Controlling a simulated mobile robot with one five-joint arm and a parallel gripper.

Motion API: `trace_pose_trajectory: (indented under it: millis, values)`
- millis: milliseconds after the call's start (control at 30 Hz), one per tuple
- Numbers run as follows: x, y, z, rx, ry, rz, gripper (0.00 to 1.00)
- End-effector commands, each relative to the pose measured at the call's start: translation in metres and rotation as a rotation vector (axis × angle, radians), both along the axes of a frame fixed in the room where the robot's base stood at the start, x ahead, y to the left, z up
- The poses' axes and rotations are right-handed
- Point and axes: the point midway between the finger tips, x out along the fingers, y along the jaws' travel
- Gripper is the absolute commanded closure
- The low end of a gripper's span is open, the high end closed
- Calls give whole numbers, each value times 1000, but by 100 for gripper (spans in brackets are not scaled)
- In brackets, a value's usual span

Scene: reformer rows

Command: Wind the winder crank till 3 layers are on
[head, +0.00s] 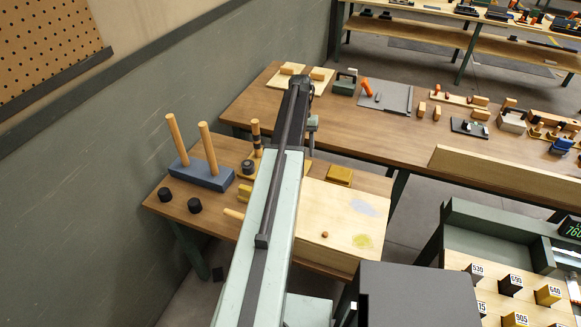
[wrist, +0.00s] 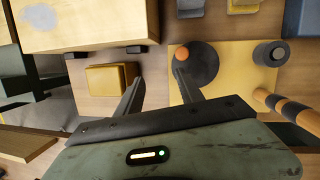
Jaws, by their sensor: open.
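The likely winder crank is a dark round disc (wrist: 197,68) with an orange knob (wrist: 182,54) near its edge, on a yellow board (wrist: 236,62) in the wrist view. A wooden post with dark bands (wrist: 286,108) rises from the board at the right and shows in the head view too (head: 256,138). I cannot tell how many layers are wound. My gripper (wrist: 159,78) is open and empty, its right fingertip just below the disc in the picture. In the head view my arm hides most of the disc and gripper.
A yellow block (wrist: 110,77) lies left of the fingers, and a pale box (head: 340,220) stands beside the board. A blue base with two pegs (head: 203,174) and dark cylinders (head: 165,194) are at left. The long table (head: 375,128) stands behind.

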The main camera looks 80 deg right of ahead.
Motion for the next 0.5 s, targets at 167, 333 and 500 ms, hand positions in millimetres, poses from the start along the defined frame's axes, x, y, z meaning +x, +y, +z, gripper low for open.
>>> trace_pose_trajectory:
  millis: [167,333,500]
  values:
    - [1,6,0,-135,226,-632,56]
    - [6,11,1,-302,394,-1199,56]
    - [17,17,4,-465,481,-1603,56]
